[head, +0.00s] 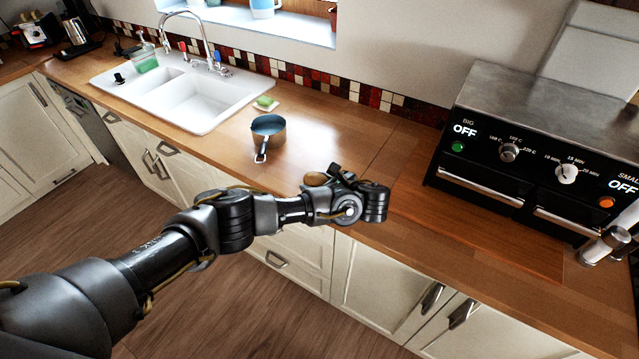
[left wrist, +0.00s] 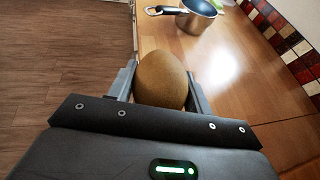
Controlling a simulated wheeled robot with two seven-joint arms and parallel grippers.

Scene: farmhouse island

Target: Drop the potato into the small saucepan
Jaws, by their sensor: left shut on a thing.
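The brown potato (left wrist: 161,80) is between the two fingers of my left gripper (left wrist: 163,88), which is shut on it. In the head view the potato (head: 317,179) shows partly behind my left gripper (head: 338,176), near the counter's front edge. The small saucepan (head: 268,129) stands upright on the wooden counter, beyond the gripper and to its left in the head view, with its handle pointing toward the front edge. In the left wrist view the saucepan (left wrist: 196,18) is ahead at the top, apart from the potato. My right gripper is not in view.
A green and yellow sponge (head: 266,103) lies behind the saucepan. A white double sink (head: 180,92) is at the left. A black and steel oven (head: 540,150) stands at the right. The wooden counter (head: 335,130) between saucepan and oven is clear.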

